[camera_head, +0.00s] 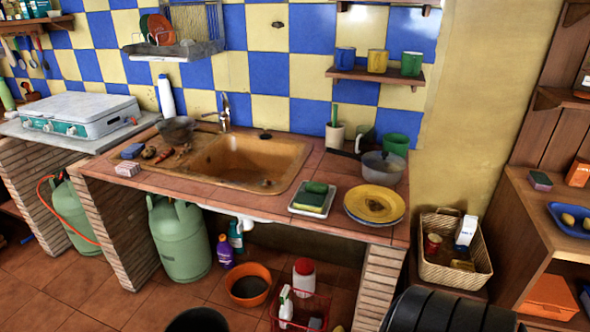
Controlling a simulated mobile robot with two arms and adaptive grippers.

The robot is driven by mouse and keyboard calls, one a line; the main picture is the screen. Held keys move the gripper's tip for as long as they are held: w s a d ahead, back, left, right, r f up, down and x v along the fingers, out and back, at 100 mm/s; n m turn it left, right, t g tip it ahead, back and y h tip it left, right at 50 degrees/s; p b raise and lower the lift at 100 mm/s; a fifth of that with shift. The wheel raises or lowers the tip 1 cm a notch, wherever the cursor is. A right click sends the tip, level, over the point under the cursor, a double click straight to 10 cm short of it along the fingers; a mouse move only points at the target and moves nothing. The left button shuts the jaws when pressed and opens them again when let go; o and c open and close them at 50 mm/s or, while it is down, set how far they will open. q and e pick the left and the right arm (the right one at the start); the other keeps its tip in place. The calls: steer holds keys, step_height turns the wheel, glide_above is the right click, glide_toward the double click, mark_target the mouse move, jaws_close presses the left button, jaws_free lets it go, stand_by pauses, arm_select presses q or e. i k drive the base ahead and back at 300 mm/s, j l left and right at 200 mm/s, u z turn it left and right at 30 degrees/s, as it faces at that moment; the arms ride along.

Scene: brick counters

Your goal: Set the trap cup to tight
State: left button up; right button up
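The sink (245,158) is a worn tan basin set in the tiled counter. A little of a white fitting (243,218) shows under the counter's front edge, below the sink. I cannot make out a trap cup on it or how tight one is, as the counter hides most of that space. Neither of my grippers is in the head view.
Under the counter stand a green gas cylinder (179,238), a purple bottle (225,252), a teal bottle (236,237), an orange bowl (249,283) and a red crate (300,312). A brick pier (380,285) bounds the right side. A wicker basket (453,250) stands farther right.

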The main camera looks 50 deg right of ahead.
mark_target(245, 224)
steer(key=z, duration=1.3)
